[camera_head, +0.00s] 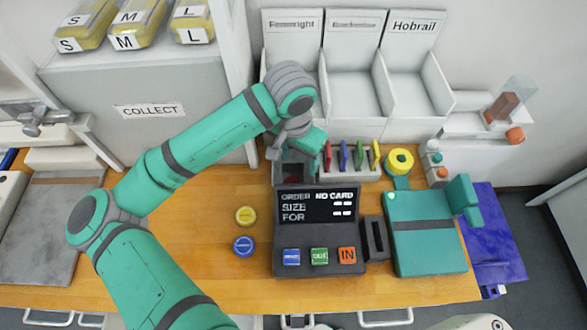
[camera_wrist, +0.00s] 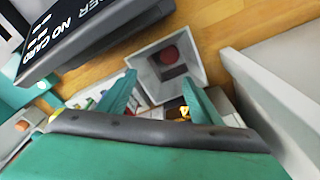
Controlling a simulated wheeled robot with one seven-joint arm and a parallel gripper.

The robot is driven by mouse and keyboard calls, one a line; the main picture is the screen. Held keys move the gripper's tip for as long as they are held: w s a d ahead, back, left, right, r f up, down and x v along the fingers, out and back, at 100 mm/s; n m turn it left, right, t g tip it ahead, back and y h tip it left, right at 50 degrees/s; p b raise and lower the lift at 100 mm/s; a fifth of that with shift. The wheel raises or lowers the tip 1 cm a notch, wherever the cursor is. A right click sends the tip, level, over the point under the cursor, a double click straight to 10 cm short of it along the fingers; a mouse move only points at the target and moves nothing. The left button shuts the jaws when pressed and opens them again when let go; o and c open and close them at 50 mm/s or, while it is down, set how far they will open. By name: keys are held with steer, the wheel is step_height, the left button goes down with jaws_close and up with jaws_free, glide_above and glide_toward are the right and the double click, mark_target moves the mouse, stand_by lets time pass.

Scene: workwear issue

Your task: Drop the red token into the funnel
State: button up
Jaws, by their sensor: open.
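The funnel (camera_wrist: 193,57) is a grey, square-mouthed hopper behind the display console. In the head view the funnel (camera_head: 281,172) is partly hidden by my gripper and the console.
A yellow token (camera_head: 246,215) and a blue token (camera_head: 243,246) lie on the wooden table left of the console (camera_head: 318,230). A rack of coloured cards (camera_head: 350,175) and a yellow roll (camera_head: 399,161) stand right of the gripper. Tall white bins (camera_head: 355,95) stand behind.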

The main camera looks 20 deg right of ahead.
step_height(320, 180, up, 10)
steer(key=shift+s+a, duration=0.4)
steer(key=shift+a, duration=0.05)
stand_by(0.4)
